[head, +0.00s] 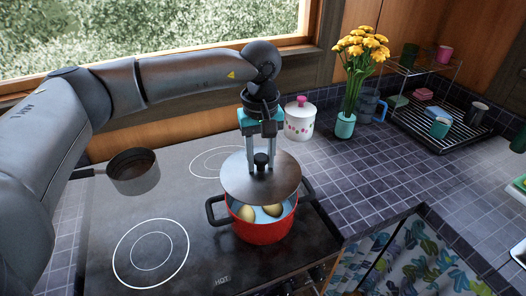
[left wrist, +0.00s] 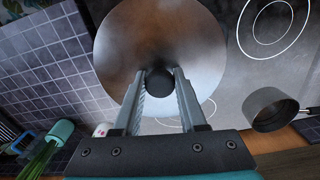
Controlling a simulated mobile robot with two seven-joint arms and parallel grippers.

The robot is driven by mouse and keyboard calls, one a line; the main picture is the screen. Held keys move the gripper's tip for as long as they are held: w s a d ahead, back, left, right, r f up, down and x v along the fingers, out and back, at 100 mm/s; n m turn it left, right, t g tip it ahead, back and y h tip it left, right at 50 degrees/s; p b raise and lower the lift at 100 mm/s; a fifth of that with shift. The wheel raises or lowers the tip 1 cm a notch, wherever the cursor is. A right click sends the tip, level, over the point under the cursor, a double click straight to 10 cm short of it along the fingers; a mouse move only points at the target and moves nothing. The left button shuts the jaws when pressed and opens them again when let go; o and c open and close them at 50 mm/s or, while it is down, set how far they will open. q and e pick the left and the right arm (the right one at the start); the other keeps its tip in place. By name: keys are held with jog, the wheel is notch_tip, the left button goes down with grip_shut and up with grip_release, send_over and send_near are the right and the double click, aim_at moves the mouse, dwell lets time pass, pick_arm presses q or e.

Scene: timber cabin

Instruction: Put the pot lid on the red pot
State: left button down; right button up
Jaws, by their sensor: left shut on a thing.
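The pot lid (head: 276,186) is a round metal disc with a black knob. My left gripper (head: 262,160) is shut on the knob, and the lid hangs over the back part of the red pot (head: 262,229). The pot has two dark handles and stands on the stove; yellowish round pieces in pale liquid show at its open front. In the left wrist view the lid (left wrist: 190,30) fills the upper middle, with the knob between the fingers of the left gripper (left wrist: 158,78). The red pot is hidden there. My right gripper is not in view.
A small grey saucepan (head: 134,172) stands on the stove (head: 180,205) at the left. A white canister (head: 300,121), a vase of yellow flowers (head: 345,125) and a dish rack (head: 434,125) stand behind and right. The tiled counter (head: 375,195) right of the pot is clear.

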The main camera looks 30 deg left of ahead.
aim_at(261, 175)
pick_arm(q)
jog(key=shift+f, duration=0.5)
jog(key=shift+w+f+b, duration=0.1)
jog(key=shift+f+b, duration=1.7)
jog(key=shift+f, duration=0.5)
jog(key=shift+f+b, duration=0.65)
jog(key=shift+f, duration=0.05)
jog(key=shift+c, duration=1.9)
grip_release()
notch_tip(261, 175, up, 15)
jog(key=shift+r+p, duration=0.15)
jog(key=shift+p, duration=0.15)
